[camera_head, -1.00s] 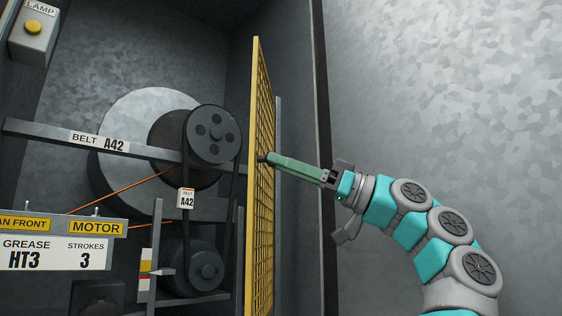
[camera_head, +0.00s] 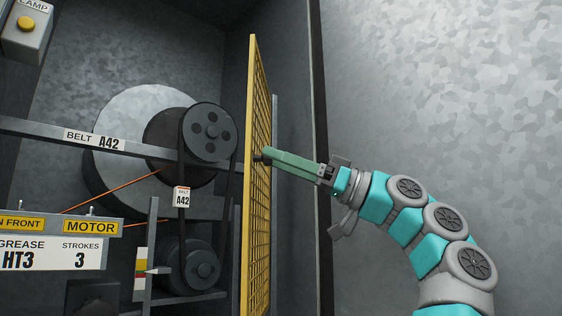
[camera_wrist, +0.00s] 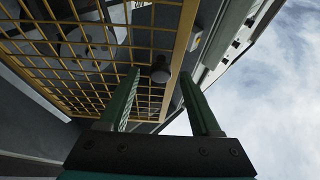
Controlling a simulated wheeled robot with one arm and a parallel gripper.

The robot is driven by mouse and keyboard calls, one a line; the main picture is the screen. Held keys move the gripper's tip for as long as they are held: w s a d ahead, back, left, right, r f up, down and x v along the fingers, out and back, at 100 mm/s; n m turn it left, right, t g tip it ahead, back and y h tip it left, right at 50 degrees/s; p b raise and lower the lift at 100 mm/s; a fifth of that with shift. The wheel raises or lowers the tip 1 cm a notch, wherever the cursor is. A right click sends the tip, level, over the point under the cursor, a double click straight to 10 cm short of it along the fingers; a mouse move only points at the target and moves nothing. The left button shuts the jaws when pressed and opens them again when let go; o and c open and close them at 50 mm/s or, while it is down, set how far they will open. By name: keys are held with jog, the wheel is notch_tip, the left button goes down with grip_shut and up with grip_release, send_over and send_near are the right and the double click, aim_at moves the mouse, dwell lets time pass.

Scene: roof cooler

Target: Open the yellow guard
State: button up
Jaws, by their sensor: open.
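The yellow guard (camera_head: 260,190) is a mesh panel in a yellow frame. In the head view it stands swung out, nearly edge-on, to the right of the belt and pulleys. Its mesh (camera_wrist: 75,55) also fills the upper left of the wrist view. A dark round knob (camera_wrist: 160,72) sits on the frame and shows beyond and between my fingertips. My gripper (camera_wrist: 158,85) has its two green fingers spread apart, with nothing visibly held between them. In the head view my gripper (camera_head: 272,158) reaches the guard near the dark knob; whether it touches is unclear.
Behind the guard are a belt with an upper pulley (camera_head: 210,132) and a lower motor pulley (camera_head: 200,268). A labelled bar (camera_head: 95,138) crosses at left. A lamp box (camera_head: 27,28) is at top left. A metal wall (camera_head: 450,80) stands at right.

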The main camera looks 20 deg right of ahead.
notch_tip(320, 180, up, 4)
jog(key=p, duration=0.2)
jog(key=shift+f+p, duration=0.25)
jog(key=shift+p, duration=0.15)
jog(key=s+a+b, duration=0.2)
jog(key=s+b, duration=0.3)
jog(key=s, duration=1.1)
jog(key=shift+r+b, duration=0.35)
jog(key=shift+r, duration=0.1)
jog(key=shift+c, duration=0.2)
jog(key=t+y+b, duration=0.2)
jog(key=y+b, duration=0.2)
jog(key=b, duration=0.3)
send_near(254, 133)
jog(key=shift+w+a+r+p, duration=0.25)
jog(key=shift+w+a+p, duration=0.15)
jog(key=shift+a, duration=0.3)
jog(key=shift+w+a+r+p, duration=0.2)
jog(key=shift+w+a+p, duration=0.15)
jog(key=shift+a, duration=0.35)
